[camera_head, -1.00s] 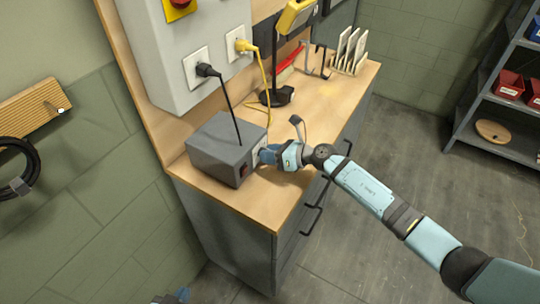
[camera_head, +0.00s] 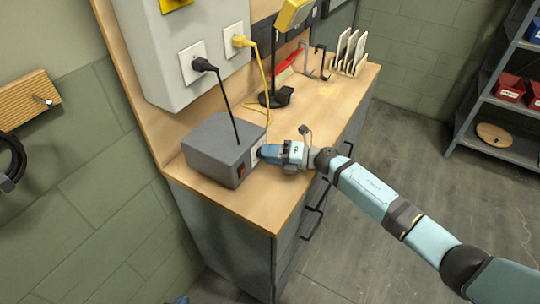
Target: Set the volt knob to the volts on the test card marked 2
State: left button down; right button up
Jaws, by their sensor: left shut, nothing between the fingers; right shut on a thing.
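The grey power supply box (camera_head: 215,148) stands on the near end of the wooden bench, with a pale front panel (camera_head: 256,152) and a red switch (camera_head: 241,170). My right gripper (camera_head: 263,152) is at this panel, shut on what appears to be the volt knob, which its fingers hide. The knob's setting and any display cannot be read. Pale cards, likely the test cards (camera_head: 342,47), stand in a wooden rack at the bench's far end; their marks are too small to read. Only a sliver of my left gripper (camera_head: 181,300) shows at the bottom edge, shut and empty, away from the bench.
A black plug (camera_head: 202,65) and a yellow plug (camera_head: 241,42) sit in a white wall cabinet (camera_head: 165,55); their cables hang near the box. A yellow-headed device on a black stand (camera_head: 275,97) is behind the gripper.

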jog(key=shift+f+m+y+b, duration=0.15)
jog(key=shift+m+y+b, duration=0.25)
jog(key=shift+m, duration=1)
jog(key=o, duration=0.9)
jog(key=shift+d, duration=0.1)
jog(key=v, duration=0.6)
jog(key=b+v, duration=0.1)
jog(key=v, duration=0.6)
jog(key=shift+s+d+f, duration=0.2)
jog(key=shift+s+f, duration=0.05)
jog(key=shift+o, duration=0.2)
